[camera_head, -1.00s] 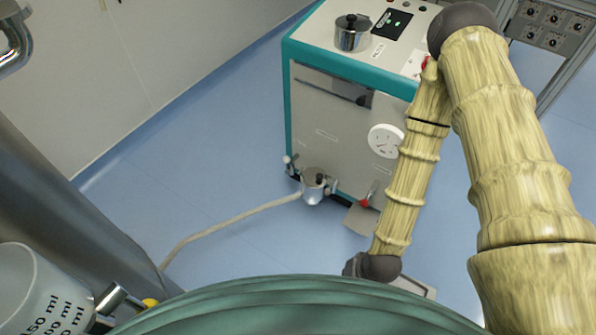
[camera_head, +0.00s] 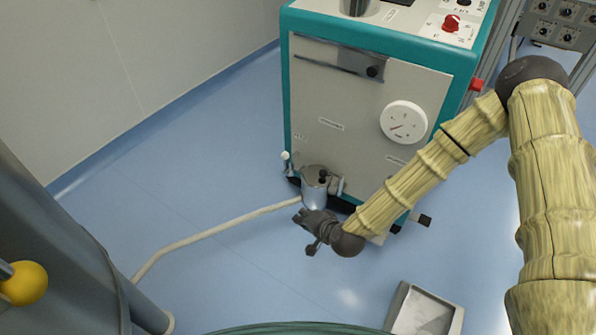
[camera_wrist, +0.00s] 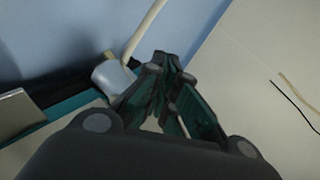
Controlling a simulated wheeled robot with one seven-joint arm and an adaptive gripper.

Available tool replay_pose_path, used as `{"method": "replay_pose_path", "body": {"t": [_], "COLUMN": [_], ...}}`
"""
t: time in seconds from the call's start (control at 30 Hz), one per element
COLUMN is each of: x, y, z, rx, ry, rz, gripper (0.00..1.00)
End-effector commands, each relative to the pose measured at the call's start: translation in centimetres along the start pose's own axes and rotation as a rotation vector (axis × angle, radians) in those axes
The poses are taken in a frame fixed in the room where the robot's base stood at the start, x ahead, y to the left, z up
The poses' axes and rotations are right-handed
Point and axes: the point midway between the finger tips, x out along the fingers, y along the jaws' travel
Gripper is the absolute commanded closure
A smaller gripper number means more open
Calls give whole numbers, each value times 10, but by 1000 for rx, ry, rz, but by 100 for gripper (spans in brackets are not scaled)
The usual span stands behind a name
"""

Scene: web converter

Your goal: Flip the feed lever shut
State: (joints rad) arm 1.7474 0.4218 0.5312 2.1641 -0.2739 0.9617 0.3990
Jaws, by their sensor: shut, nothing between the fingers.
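The machine (camera_head: 350,115) is a pale cabinet with teal edges. Low on its front is a metal pot-shaped fitting (camera_head: 315,186) with a dark knob, a small side valve and a cream hose (camera_head: 215,230). A white-tipped part (camera_head: 286,157) sticks out to its left. I cannot tell which part is the feed lever; the arm may hide it. My gripper (camera_head: 304,216) is shut and empty, just in front of and below the fitting. In the wrist view the fingers (camera_wrist: 164,70) lie right of the fitting (camera_wrist: 112,77); contact cannot be told.
A round white dial (camera_head: 404,122) and red knob (camera_head: 451,23) are on the machine. A grey tray (camera_head: 425,310) lies on the floor at front right. A dark-ended part (camera_head: 424,219) juts out low right.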

Motion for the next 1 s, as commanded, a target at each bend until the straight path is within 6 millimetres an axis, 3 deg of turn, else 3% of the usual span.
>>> {"method": "replay_pose_path", "body": {"t": [0.03,0.1,0.4,0.7,1.0], "x": [17,30,74,86,85], "y": [6,0,-23,-40,-45], "z": [-6,-18,-79,-124,-131], "rx": [22,54,184,264,274], "ry": [23,56,191,276,287], "rz": [-29,-72,-253,-371,-389], "gripper": [100,100,100,100,100]}}
